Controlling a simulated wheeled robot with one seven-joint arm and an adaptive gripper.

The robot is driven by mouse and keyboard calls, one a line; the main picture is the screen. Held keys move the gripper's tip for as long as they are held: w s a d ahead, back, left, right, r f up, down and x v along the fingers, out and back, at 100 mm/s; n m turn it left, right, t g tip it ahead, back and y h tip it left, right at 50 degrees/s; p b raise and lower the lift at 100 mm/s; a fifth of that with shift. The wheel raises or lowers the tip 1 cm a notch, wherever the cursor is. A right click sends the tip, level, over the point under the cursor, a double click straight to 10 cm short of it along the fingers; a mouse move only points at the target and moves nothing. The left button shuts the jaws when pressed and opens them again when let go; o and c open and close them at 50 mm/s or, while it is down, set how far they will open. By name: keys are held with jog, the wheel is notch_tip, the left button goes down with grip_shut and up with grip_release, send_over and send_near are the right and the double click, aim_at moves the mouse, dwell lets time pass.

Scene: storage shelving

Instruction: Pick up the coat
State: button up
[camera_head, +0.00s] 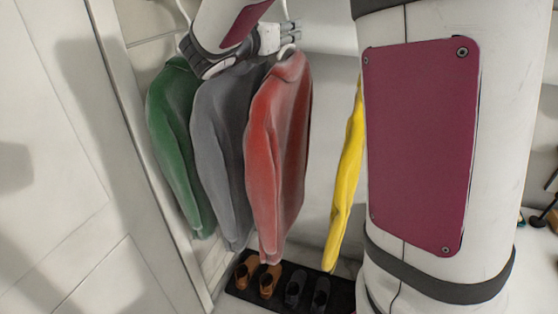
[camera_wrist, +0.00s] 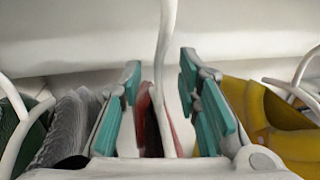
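A red coat (camera_head: 279,150) hangs on a white hanger (camera_head: 287,50) in the head view, between a grey coat (camera_head: 221,150) and a yellow coat (camera_head: 346,185). A green coat (camera_head: 176,140) hangs at the far left. My gripper (camera_head: 280,38) is at the top of the red coat. In the wrist view my gripper (camera_wrist: 160,68) is open, with its teal finger pads apart. The white hanger hook (camera_wrist: 167,75) and part of the red coat (camera_wrist: 146,125) show between the fingers. Whether a pad touches the hook I cannot tell.
In the wrist view, the grey coat (camera_wrist: 68,130) is close on the left and the yellow coat (camera_wrist: 270,120) close on the right. Brown shoes (camera_head: 258,277) and dark shoes (camera_head: 308,290) stand on a black mat (camera_head: 245,297) below. A white panel (camera_head: 60,150) stands at the left.

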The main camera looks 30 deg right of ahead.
grip_shut()
jog(key=shift+r, duration=0.1)
